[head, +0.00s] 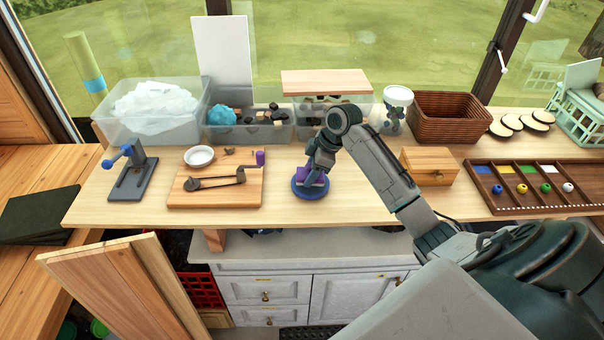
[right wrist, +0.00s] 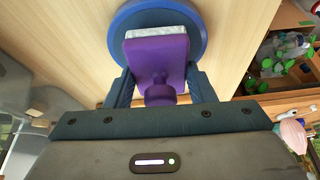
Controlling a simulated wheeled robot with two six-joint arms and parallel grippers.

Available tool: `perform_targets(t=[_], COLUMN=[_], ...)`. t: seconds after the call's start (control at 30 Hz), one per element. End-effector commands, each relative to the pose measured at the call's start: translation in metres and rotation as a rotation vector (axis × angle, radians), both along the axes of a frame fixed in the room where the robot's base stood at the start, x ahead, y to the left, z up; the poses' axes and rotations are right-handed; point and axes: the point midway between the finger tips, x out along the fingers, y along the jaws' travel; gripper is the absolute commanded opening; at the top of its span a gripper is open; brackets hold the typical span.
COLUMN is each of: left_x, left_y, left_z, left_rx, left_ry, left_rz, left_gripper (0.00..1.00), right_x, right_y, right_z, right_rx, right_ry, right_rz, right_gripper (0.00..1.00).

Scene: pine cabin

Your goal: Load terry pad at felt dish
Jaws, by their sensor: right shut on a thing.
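The blue round felt dish (head: 299,190) lies on the wooden table in front of my right gripper (head: 314,172). In the right wrist view, the dish (right wrist: 128,22) shows at the top. My right gripper (right wrist: 158,85) is shut on a purple tool (right wrist: 160,62) with a round knob. A white fluffy terry pad (right wrist: 155,32) shows along the tool's far edge, over the dish. I cannot tell whether the pad touches the dish. In the head view, the gripper partly hides the tool and dish. My left gripper is not in view.
A wooden board (head: 215,189) with a dark crank lies left of the dish, below a small white bowl (head: 199,156). A wooden box (head: 430,166) and a compartment tray (head: 530,184) stand right. Clear bins and a wicker basket (head: 447,115) line the back.

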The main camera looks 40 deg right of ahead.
Motion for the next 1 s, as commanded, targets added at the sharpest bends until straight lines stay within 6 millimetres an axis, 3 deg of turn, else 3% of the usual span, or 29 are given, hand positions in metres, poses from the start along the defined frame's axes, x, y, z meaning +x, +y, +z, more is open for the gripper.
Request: perform_targets(t=[0.63, 1.0], left_x=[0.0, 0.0], left_y=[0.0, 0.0], left_z=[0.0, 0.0], left_rx=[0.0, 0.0], left_ry=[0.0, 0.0], left_rz=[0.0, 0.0], left_gripper=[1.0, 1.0], right_x=[0.001, 0.0], right_y=[0.0, 0.0], right_z=[0.053, 0.059], right_rx=[-0.002, -0.002], right_ry=[-0.002, -0.002], right_rz=[-0.001, -0.001], right_gripper=[0.31, 0.31])
